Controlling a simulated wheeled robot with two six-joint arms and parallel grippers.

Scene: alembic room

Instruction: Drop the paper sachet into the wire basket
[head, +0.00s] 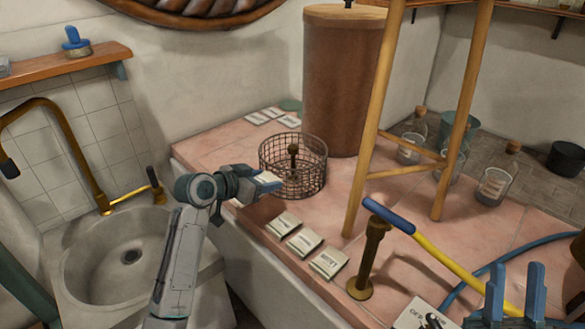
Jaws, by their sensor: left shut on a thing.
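The wire basket (318,172) is a round, dark mesh basket standing on the pink tiled counter, with a brass post showing inside its ring. My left gripper (266,184) is shut on a small pale paper sachet (268,177), just left of the basket's near left side. The gripper hides part of the sachet. I cannot tell whether the sachet touches the basket. My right gripper (516,292) is at the lower right corner, its blue fingers apart and nothing seen between them.
Several other sachets lie on the counter, including a near row (304,242) and a group behind (272,115). A wooden stand (376,110), a brown cylinder (342,80) and a brass post (371,255) rise nearby. A sink (125,255) is left; glass bottles (494,185) stand right.

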